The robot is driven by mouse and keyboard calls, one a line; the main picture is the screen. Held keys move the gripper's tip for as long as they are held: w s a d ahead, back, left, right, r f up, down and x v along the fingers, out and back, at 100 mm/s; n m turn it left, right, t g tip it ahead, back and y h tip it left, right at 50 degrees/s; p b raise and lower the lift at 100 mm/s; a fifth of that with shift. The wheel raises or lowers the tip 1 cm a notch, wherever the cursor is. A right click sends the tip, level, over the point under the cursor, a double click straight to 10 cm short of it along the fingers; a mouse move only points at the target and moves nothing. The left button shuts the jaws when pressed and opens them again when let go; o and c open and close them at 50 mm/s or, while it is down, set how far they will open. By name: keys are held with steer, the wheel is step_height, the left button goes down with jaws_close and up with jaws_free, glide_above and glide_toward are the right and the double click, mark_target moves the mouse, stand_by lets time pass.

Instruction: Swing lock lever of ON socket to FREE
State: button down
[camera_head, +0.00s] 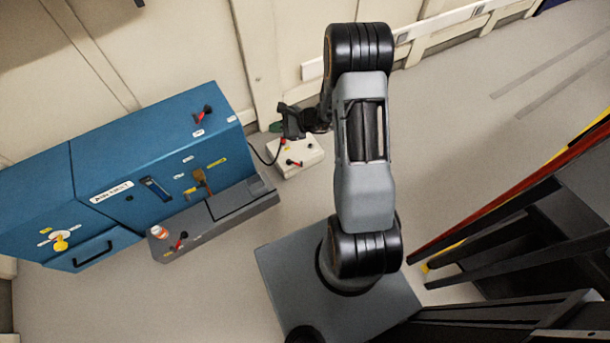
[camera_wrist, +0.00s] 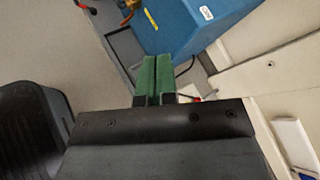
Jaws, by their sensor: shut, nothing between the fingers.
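Several red-and-black levers are in the head view. One (camera_head: 203,113) is on the blue cabinet's top, one (camera_head: 181,240) on the grey ledge, and one (camera_head: 293,163) on a low white box. The labels are too small to read, so I cannot tell which socket is ON or how its lever is set.
The blue cabinet (camera_head: 150,150) stands at left, with a grey ledge (camera_head: 225,215) along its front. A black cable (camera_head: 262,157) runs by the white box (camera_head: 310,155). Dark racks (camera_head: 520,235) stand at right. Floor is clear at upper right.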

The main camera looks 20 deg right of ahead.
steer(key=w+d+f+m+t+h+b, duration=0.1)
steer(key=d+f+m+t+h+b, duration=0.25)
steer(key=f, duration=0.85)
steer(key=d+f+m+t+h+b, duration=0.1)
steer(key=d+f+m+t+b, duration=0.15)
steer(key=d+f+m, duration=0.6)
steer(key=m+h+b, duration=0.4)
steer(key=h, duration=0.1)
glide_toward(302, 164)
steer(key=shift+g+h, duration=0.25)
steer(key=shift+g, duration=0.15)
steer(key=b+x, duration=0.6)
steer(key=shift+s, duration=0.1)
steer(key=shift+w+a+r, duration=0.1)
steer(key=shift+w, duration=0.65)
